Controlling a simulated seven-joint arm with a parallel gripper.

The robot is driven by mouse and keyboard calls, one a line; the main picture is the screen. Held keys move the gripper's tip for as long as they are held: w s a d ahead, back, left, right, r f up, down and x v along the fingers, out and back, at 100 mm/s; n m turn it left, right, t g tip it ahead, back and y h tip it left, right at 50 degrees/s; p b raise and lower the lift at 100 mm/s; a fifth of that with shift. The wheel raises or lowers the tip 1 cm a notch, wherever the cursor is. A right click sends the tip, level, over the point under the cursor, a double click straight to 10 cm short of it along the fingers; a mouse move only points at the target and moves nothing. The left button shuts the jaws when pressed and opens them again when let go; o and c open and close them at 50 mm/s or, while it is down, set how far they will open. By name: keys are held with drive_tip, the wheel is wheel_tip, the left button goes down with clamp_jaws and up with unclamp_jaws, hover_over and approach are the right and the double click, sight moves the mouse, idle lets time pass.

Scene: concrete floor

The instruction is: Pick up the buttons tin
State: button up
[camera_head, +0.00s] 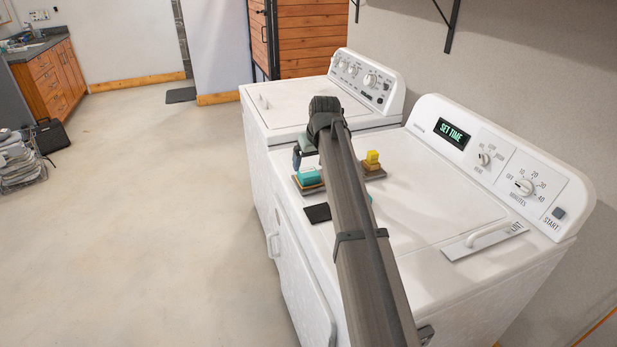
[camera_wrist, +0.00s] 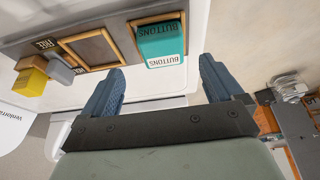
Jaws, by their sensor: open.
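The buttons tin (camera_wrist: 161,45) is a teal box with a white band reading BUTTONS, upside down in the wrist view. It rests at a wood-edged tray spot (camera_wrist: 137,32) that also carries a BUTTONS label. In the head view the teal tin (camera_head: 308,176) sits on the left part of the white appliance top. My gripper (camera_wrist: 162,66) is open and empty, its two blue fingers spread apart. The tin shows beyond the fingertips, between their lines, apart from them. In the head view my arm hides part of the scene, and only a bit of a dark finger (camera_head: 296,158) shows.
A yellow block (camera_head: 372,157) stands on a wooden base right of my arm. A grey block (camera_wrist: 60,70) and an empty wooden frame (camera_wrist: 92,48) lie near the tin. A dark flat square (camera_head: 317,212) lies in front. The control panel (camera_head: 500,160) rises at the back.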

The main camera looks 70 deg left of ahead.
sight(309, 172)
drive_tip(key=x, duration=0.5)
drive_tip(key=shift+s, duration=0.15)
drive_tip(key=c, duration=1.2)
